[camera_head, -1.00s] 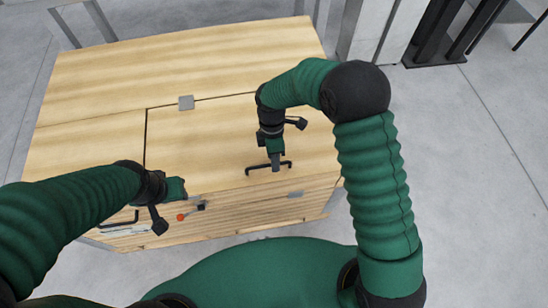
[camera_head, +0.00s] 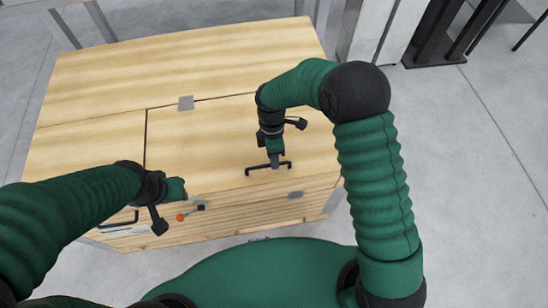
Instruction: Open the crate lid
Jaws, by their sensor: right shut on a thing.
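The wooden crate (camera_head: 180,62) stands in front of me. Its right-hand lid panel (camera_head: 205,130) lies flat and closed, bounded by a dark seam on the left and a seam behind with a grey hinge plate. A black bar handle (camera_head: 285,163) sits at that lid's front edge. My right gripper (camera_head: 275,163) reaches down from above and is shut on the handle. My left gripper (camera_head: 180,190) hangs over the crate's front left edge, apart from the lid handle. Its fingertips are hard to make out.
A second black handle (camera_head: 122,222) is at the crate's front left. A small latch with a red knob (camera_head: 181,217) and a grey plate (camera_head: 295,195) are on the front face. Grey floor surrounds the crate. Metal frames and a black stand are behind it.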

